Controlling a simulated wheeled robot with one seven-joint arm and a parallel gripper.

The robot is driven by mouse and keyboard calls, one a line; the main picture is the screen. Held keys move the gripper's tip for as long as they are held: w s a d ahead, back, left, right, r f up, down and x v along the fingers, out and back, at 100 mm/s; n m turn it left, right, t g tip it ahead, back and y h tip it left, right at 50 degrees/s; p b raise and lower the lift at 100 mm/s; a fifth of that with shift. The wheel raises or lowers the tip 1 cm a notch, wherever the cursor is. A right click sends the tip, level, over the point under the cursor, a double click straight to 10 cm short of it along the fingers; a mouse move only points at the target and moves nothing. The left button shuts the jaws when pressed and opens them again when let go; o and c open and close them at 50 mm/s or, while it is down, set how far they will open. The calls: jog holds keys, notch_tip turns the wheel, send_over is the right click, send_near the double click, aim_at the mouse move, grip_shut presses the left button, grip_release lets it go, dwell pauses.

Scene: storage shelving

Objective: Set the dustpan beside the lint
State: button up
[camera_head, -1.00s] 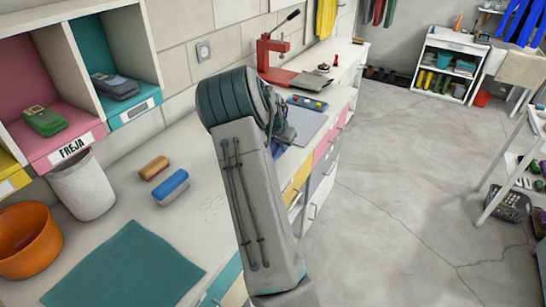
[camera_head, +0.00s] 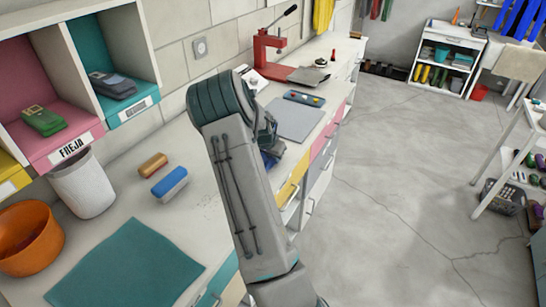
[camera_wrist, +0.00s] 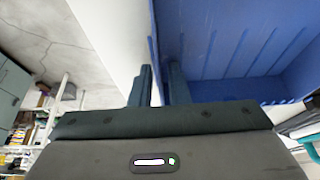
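The blue dustpan (camera_wrist: 235,40), with raised ribs, fills the upper right of the wrist view. My gripper (camera_wrist: 161,80) has its two fingers close together on either side of the dustpan's thin edge, and seems shut on it. In the head view, a small blue part of the dustpan (camera_head: 270,159) shows behind my arm, over the worktop; my fingers are hidden there. The lint (camera_head: 209,199) appears as faint small specks on the white worktop, right of the blue-and-grey block and left of my arm.
A blue-and-grey block (camera_head: 169,183) and an orange-brown block (camera_head: 152,165) lie left of the lint. A white bin (camera_head: 82,185), orange pot (camera_head: 28,240) and teal mat (camera_head: 125,266) are farther left. A grey board (camera_head: 296,121) and red press (camera_head: 268,55) stand beyond my arm.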

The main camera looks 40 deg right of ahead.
jog(key=shift+o, duration=0.2)
jog(key=shift+r, duration=0.1)
jog(key=shift+r, duration=0.15)
jog(key=b+v, duration=0.2)
jog(key=v, duration=0.9)
jog(key=s+a+r+n+t+y, duration=0.1)
jog(key=s+a+r+n+y, duration=0.2)
jog(key=s+a, duration=0.5)
jog(key=s+a+r+n+y, duration=0.1)
jog(key=s+a+r+n, duration=0.4)
jog(key=a, duration=0.7)
jog(key=s+a+r+n, duration=0.1)
jog(key=s+a+n, duration=0.4)
jog(key=s+a, duration=0.5)
jog(key=s, duration=0.2)
jog(key=shift+s+a+n+t, duration=0.3)
jog(key=shift+s+a+n, duration=0.05)
jog(key=shift+s+n, duration=0.05)
